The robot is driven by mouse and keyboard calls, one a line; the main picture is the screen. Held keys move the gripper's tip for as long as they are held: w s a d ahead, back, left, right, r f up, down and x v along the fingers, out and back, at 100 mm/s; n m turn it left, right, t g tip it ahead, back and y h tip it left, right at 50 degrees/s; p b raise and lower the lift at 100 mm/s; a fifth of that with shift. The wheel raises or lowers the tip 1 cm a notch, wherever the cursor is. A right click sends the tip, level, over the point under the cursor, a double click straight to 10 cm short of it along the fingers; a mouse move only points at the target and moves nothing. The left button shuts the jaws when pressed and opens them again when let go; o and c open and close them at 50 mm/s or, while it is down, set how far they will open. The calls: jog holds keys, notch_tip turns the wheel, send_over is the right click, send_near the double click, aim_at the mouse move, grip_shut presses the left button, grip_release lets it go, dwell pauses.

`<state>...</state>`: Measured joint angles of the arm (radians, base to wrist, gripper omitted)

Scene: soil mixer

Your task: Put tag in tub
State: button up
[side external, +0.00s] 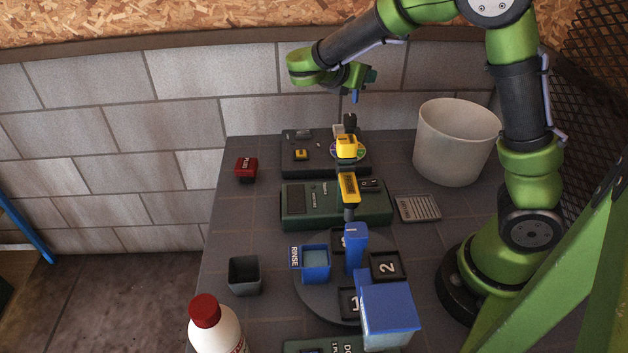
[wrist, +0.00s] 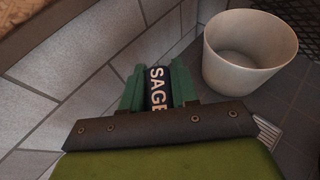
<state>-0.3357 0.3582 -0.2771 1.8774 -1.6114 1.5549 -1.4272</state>
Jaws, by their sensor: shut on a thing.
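My gripper (side external: 357,82) is raised above the back of the table, left of the white tub (side external: 457,143). In the wrist view, its green fingers (wrist: 157,82) are shut on a dark tag (wrist: 157,92) with the white letters "SAGE". In the side view the tag (side external: 354,98) shows as a small blue piece hanging below the fingers. The tub stands upright at the back right and its inside looks empty. It also shows in the wrist view (wrist: 240,75), to the right of the fingers and apart from them.
Below my gripper are a dark device (side external: 290,165) and a green device (side external: 295,205) with a yellow tool (side external: 348,188). A grey turntable (side external: 310,292) carries blue and black containers. A red-capped bottle (side external: 213,330), a dark cup (side external: 245,276) and a red block (side external: 246,168) stand at left.

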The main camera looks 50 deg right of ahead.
jog(key=s+d+r+m+g, duration=0.2)
jog(key=s+d+m+g, duration=0.15)
jog(key=s+d, duration=0.75)
jog(key=m+g+y, duration=0.1)
jog(key=m+g, duration=0.1)
jog(key=g, duration=0.1)
send_over(453, 142)
jog(key=s+d, duration=0.3)
jog(key=d, duration=0.3)
jog(key=f, duration=0.2)
notch_tip(453, 142, down, 8)
jog(key=shift+s+a+t, duration=0.15)
jog(key=shift+a+t, duration=0.15)
jog(key=shift+t, duration=0.05)
jog(key=shift+f, duration=0.5)
jog(key=o, duration=1)
jog(key=shift+r, duration=0.1)
